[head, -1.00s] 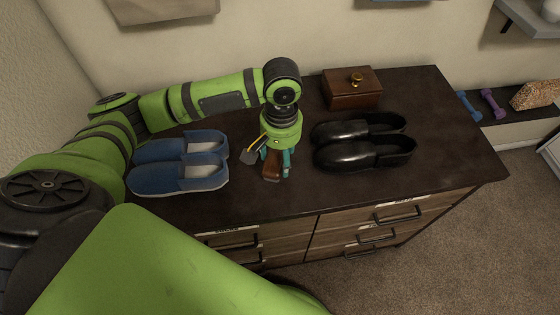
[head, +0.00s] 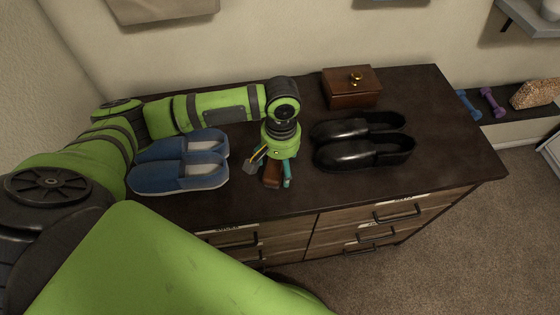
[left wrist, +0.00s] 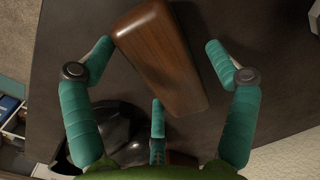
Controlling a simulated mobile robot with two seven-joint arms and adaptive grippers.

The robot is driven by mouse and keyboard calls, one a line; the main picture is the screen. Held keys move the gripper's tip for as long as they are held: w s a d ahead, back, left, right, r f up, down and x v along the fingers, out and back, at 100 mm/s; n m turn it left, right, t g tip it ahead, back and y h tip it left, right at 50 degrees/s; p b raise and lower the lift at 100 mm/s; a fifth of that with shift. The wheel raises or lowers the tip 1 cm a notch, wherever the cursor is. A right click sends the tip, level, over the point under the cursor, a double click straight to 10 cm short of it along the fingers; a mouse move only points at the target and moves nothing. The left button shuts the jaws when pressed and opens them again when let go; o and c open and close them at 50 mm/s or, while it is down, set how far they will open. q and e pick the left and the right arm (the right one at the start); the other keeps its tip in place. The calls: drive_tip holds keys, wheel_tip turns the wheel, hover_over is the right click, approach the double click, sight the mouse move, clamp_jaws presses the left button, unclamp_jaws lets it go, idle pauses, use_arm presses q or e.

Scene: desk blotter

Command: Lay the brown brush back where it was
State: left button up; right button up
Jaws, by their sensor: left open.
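The brown brush (head: 271,176) is on the dark dresser top between the blue shoes (head: 180,164) and the black shoes (head: 364,142). My left gripper (head: 268,175) points down over it, open, with a finger on either side. In the left wrist view the brush (left wrist: 163,57) shows as a smooth brown wooden block between the spread teal fingers (left wrist: 158,55). Gaps show between the block and the side fingertips. The brush's underside is hidden. My right gripper is not in view.
A wooden box (head: 351,88) with a brass knob stands at the back of the dresser (head: 440,115). The black shoes are close to the right of my gripper, the blue shoes to its left. The dresser top's right end is bare. Purple and blue dumbbells lie on a low ledge beyond.

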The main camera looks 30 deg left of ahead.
use_arm(q)
wheel_tip(320, 180, up, 12)
drive_tip(key=shift+w+r, duration=0.2)
drive_tip(key=shift+w, duration=0.05)
idle(0.3)
